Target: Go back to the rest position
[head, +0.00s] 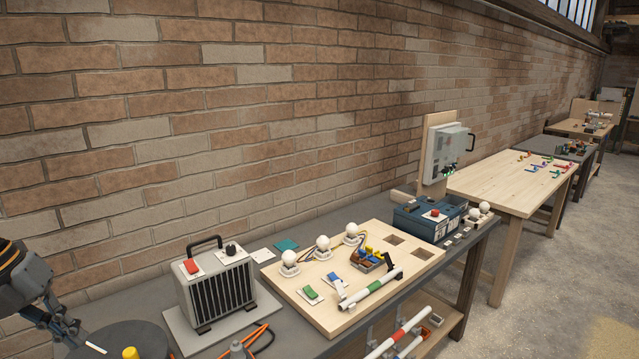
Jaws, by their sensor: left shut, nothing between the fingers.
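My left gripper (66,335) is at the lower left edge of the head view, dark grey and shut with nothing held. It is over the left end of the dark workbench, beside a dark round disc (130,342). It is left of a grey heater-like box (217,288) with a black handle and a red switch, and apart from it. My right gripper is out of view.
A wooden board (300,297) with white bulbs, switches and a striped tube lies on the workbench (330,214). Blue boxes (420,221) stand at its right end. A brick wall (200,120) runs behind. Further tables (510,190) recede right; concrete floor (560,290) is clear.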

